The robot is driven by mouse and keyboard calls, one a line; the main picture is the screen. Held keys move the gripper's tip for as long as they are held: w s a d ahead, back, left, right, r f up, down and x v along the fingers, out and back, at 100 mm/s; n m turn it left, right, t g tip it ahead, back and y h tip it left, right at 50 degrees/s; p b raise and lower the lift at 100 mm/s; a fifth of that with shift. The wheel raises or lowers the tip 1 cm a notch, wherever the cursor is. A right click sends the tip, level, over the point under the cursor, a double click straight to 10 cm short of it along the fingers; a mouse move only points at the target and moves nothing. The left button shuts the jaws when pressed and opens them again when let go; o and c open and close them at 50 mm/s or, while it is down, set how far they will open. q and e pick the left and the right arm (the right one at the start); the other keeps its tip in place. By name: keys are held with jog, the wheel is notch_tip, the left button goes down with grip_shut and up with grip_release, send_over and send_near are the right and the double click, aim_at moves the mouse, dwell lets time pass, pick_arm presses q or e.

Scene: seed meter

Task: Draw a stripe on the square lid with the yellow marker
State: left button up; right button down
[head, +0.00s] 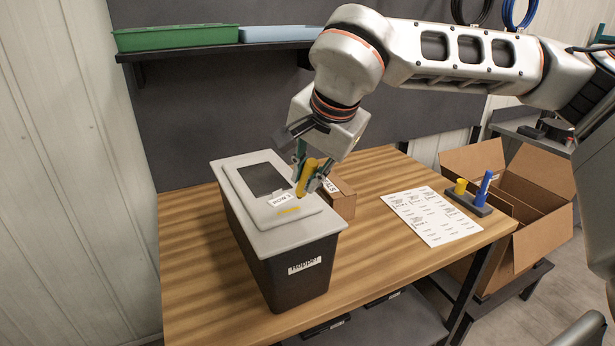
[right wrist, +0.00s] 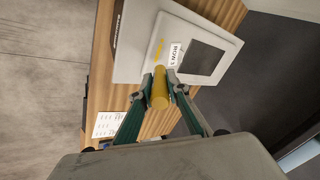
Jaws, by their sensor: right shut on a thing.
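The square lid (head: 262,205) is light grey, with a dark window and a "ROW 3" label, on top of a dark hopper box (head: 300,272). A short yellow stripe (head: 289,210) shows on the lid near its front edge; it also shows in the right wrist view (right wrist: 158,50). My right gripper (head: 310,178) is shut on the yellow marker (head: 305,176), above the lid's right side. In the right wrist view the marker (right wrist: 159,92) sits between both fingertips. I cannot tell whether its tip touches the lid. My left gripper is not in view.
A small cardboard box (head: 341,199) stands right behind the hopper. A printed sheet (head: 432,216) lies to the right, beside a dark holder (head: 470,202) with a blue marker (head: 483,188) and a yellow piece (head: 460,187). An open carton (head: 540,225) stands beyond the table's right edge.

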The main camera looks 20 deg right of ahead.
jog(key=shift+r+p, duration=1.25)
jog(key=shift+r, duration=0.7)
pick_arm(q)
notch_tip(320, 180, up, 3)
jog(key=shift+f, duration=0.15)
pick_arm(e)
jog(key=shift+a, duration=0.1)
